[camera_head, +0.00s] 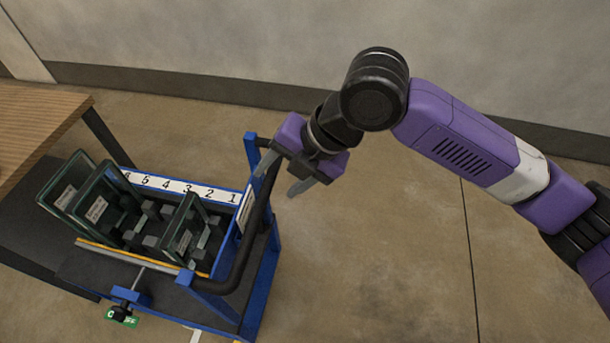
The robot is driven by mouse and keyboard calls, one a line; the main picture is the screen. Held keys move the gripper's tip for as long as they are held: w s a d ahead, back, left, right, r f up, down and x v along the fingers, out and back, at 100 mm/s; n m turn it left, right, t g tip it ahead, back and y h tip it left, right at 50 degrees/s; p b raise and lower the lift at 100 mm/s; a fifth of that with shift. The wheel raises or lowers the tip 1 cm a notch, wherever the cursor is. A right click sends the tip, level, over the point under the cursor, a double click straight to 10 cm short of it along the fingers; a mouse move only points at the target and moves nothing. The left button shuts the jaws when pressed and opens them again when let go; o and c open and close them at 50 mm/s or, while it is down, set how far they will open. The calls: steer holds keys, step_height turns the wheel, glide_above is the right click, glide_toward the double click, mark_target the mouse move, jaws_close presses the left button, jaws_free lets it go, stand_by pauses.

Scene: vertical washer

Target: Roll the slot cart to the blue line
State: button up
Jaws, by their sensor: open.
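The slot cart (258,297) is a blue-framed cart at the lower left, with a white strip numbered 1 to 6 along its far edge. Several dark glass panes (183,228) with labels stand in its slots. A black push handle (255,238) curves along its right end. My gripper (287,184) is open and empty at the upper part of that handle. One finger is by the handle's left side and the other is to its right. I cannot tell whether the fingers are at handle height or above it. No blue line shows on the floor.
A wooden table (38,125) stands at the left, close to the cart. A green sign (122,319) and white floor marks lie near the cart's front. A grey wall (230,40) runs across the back. The concrete floor (390,260) to the right is clear.

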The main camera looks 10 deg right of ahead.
mark_target(263, 205)
steer(key=shift+n, duration=0.6)
steer(key=shift+s+d+f+b+x, duration=0.15)
steer(key=shift+b+x, duration=1.05)
steer(key=shift+x, duration=0.95)
steer(key=shift+s+d+f+b+x, duration=0.1)
steer(key=shift+s+d+b+x, duration=0.1)
steer(key=shift+b+x, duration=1.45)
steer(key=shift+s+d+f+b+x, duration=0.15)
steer(key=shift+b+x, duration=0.6)
steer(key=shift+x, duration=1.85)
steer(key=shift+w, duration=0.1)
jaws_close()
steer(key=shift+d, duration=0.1)
steer(key=shift+d, duration=0.1)
steer(key=s+d+b, duration=0.2)
steer(key=s+d, duration=0.2)
steer(key=d, duration=0.9)
steer(key=shift+s+b, duration=0.4)
